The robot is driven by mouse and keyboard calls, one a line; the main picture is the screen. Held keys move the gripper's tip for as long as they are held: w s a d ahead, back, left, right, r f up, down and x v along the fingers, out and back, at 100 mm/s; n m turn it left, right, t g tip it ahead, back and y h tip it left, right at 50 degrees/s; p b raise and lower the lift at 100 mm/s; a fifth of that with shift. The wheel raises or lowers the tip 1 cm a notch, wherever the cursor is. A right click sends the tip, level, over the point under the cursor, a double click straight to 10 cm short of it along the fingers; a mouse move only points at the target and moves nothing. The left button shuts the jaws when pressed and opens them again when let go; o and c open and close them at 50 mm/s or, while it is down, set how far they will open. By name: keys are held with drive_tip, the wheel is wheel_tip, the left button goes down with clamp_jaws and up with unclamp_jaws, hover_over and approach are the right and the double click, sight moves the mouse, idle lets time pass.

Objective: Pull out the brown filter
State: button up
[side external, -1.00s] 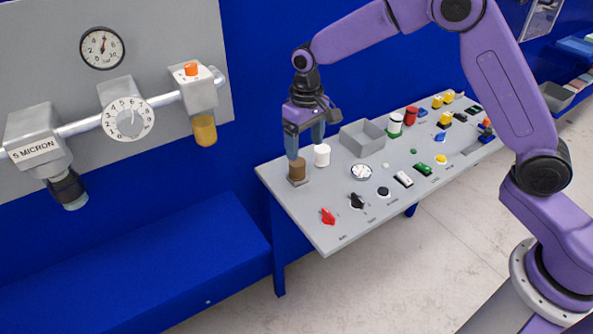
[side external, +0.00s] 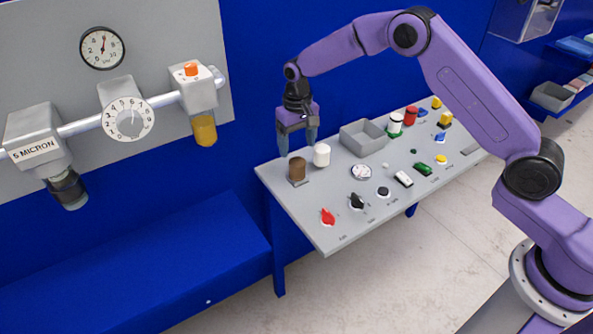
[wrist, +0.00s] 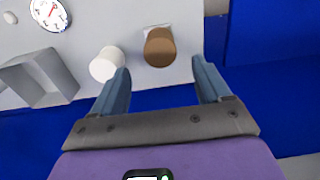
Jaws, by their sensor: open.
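The brown filter (side external: 297,168) is a short brown cylinder standing upright in a small grey base at the left end of the grey panel table. A white cylinder (side external: 321,155) stands right beside it. My gripper (side external: 297,147) is open and empty, above and slightly behind the brown filter, with its fingers pointing down. In the wrist view the brown filter (wrist: 159,47) lies ahead of the gap between my blue fingers (wrist: 160,75), and the white cylinder (wrist: 106,64) is just ahead of the left finger. Nothing is between the fingers.
The grey table (side external: 300,215) holds a grey open bin (side external: 362,138), a red knob (side external: 328,217), a black knob (side external: 357,201) and several buttons. A wall panel (side external: 160,40) with a gauge, dial and pipe is at the left. A blue wall stands behind the table.

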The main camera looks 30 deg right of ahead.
sight(297, 161)
drive_tip(key=shift+f, duration=4.3)
drive_tip(key=c, duration=1.4)
drive_tip(key=shift+r, duration=3)
